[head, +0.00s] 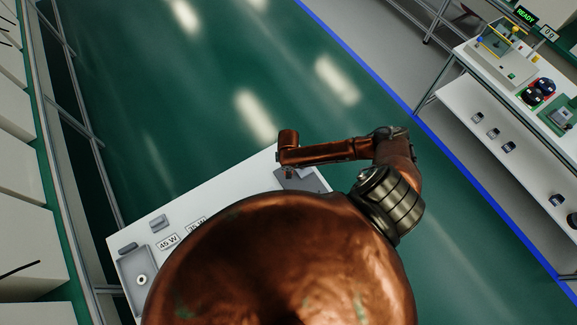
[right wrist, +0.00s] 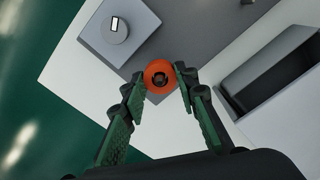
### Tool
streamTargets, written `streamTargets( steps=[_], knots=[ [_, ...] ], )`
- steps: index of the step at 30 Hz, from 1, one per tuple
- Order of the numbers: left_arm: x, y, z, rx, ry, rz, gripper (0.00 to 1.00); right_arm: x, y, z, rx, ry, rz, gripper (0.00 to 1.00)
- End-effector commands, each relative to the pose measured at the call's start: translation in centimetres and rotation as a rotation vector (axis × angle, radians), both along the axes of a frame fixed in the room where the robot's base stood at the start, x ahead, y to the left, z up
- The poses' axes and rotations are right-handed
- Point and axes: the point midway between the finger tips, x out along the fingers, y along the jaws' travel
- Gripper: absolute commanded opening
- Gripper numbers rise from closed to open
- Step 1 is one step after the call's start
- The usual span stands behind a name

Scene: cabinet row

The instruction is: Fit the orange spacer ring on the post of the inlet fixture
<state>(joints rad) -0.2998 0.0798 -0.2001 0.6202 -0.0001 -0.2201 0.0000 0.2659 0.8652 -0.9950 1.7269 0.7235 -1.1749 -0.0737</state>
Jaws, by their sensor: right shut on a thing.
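In the right wrist view, the orange spacer ring (right wrist: 150,69) sits between the fingertips of my right gripper (right wrist: 160,80). The green-padded fingers are shut on it from both sides. The ring's hole faces the camera and looks dark brown inside; I cannot tell whether a post is in it. I cannot tell for sure whether this is the inlet fixture. In the head view my copper arm covers much of the table, and the ring and both grippers are hidden.
The white table (head: 240,185) carries a grey tray (head: 127,280), small grey blocks and labels reading 45 W and 35 W. A dark-walled open bin (right wrist: 270,72) lies right in the wrist view. A second workbench (head: 462,92) stands far right. Green floor is clear between.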

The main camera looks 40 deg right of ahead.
Motion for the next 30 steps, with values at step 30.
streamTargets(
  steps=[30],
  knots=[
    [0.0, 0.0, -1.4, 0.000, 0.000, 0.000, 0.40, 0.0, 0.0, -2.5, 0.000, 0.000, 0.000, 0.15]
  ],
)
